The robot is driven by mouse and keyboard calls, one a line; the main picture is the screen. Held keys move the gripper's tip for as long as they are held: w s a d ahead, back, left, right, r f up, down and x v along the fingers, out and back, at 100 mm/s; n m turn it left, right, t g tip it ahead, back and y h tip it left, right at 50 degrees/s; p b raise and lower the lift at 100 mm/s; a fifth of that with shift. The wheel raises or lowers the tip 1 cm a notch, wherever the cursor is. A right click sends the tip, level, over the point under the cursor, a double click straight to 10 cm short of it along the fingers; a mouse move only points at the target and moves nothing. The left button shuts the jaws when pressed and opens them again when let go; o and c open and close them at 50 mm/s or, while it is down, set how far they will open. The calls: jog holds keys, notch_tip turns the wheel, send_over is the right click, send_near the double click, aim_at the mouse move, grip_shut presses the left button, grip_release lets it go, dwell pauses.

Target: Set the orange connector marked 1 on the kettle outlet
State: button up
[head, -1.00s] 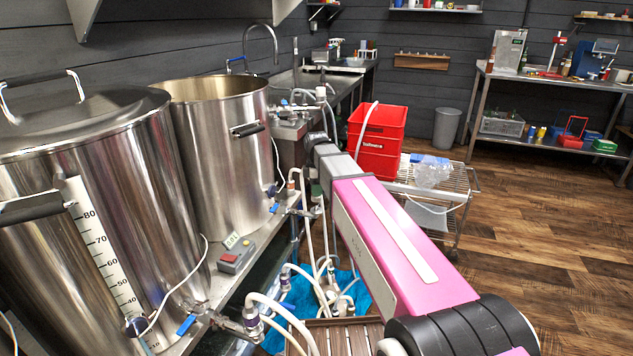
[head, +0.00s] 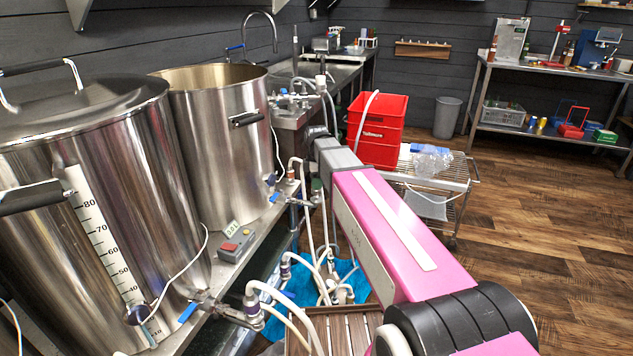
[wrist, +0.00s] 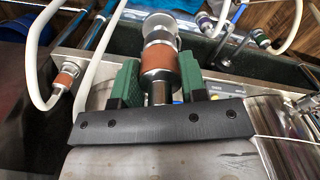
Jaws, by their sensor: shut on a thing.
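My gripper (wrist: 158,80) shows in the wrist view, its green pads closed on the two sides of a metal connector with an orange band (wrist: 158,60). The connector has a pale grey end at the top of the picture, and its number cannot be read. In the head view my fingers and the held connector cannot be made out beyond the arm. The near kettle (head: 120,220) has an outlet valve (head: 215,305) low at the front. The open kettle behind it (head: 215,150) has a blue-handled outlet valve (head: 272,190). Whether the held connector touches an outlet cannot be told.
Another orange-banded connector (wrist: 68,75) on a white hose sits at the left in the wrist view. Pale hoses hang around the valves. A control box (head: 236,245) lies by the kettles. A red crate (head: 378,130) stands on a wire cart (head: 460,180). The floor at right is clear.

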jog(key=shift+f, duration=1.25)
dwell(0.3)
jog(key=o, duration=1.1)
notch_tip(320, 180, up, 10)
jog(key=shift+r, duration=0.25)
jog(key=s+d+f+m, duration=0.6)
jog(key=s+f+m, duration=0.3)
jog(key=f, duration=0.2)
jog(key=s+d+f+m, duration=0.7)
jog(key=s+f+m, duration=0.2)
jog(key=s+f, duration=0.1)
jog(key=shift+d+f, duration=0.2)
jog(key=shift+f, duration=0.6)
